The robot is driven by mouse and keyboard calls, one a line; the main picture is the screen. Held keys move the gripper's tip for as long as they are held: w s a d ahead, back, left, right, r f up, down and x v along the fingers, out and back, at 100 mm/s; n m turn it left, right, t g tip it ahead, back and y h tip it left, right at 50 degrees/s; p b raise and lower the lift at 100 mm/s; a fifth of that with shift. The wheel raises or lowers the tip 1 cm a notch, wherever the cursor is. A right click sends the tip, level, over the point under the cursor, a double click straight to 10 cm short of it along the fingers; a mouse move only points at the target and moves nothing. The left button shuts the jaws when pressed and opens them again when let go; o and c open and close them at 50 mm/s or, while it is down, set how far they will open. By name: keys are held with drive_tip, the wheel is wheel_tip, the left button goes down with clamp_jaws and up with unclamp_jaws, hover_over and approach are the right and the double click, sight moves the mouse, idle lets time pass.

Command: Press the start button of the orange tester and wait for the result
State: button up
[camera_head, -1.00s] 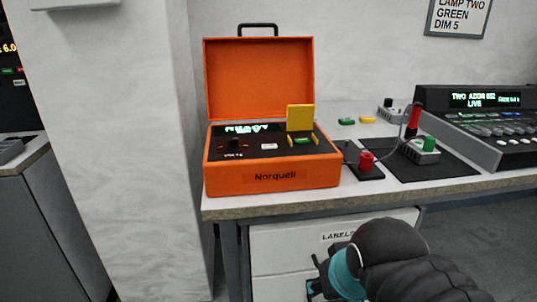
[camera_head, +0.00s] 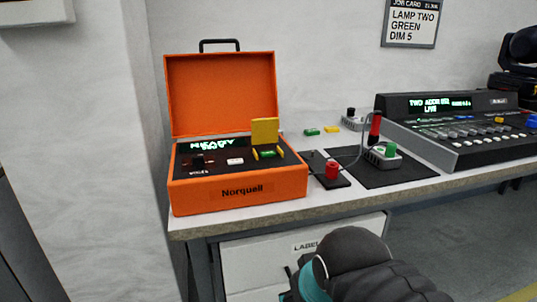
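The orange tester (camera_head: 239,192) stands at the left end of the bench, its lid (camera_head: 221,95) open and upright. Its dark panel has a green-lit display (camera_head: 213,145) whose text I cannot read surely. A small white button (camera_head: 235,161) sits mid-panel, with a dark knob (camera_head: 198,161) to its left. On the right of the panel a yellow flap (camera_head: 265,132) stands up behind a small green piece (camera_head: 267,154). My gripper (camera_head: 290,287) is low in front of the bench, below and apart from the tester; its fingers are mostly hidden behind my arm.
A drawer unit (camera_head: 250,257) is under the bench. A wall (camera_head: 105,170) stands close left.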

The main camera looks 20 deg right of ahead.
clamp_jaws()
idle(1.3)
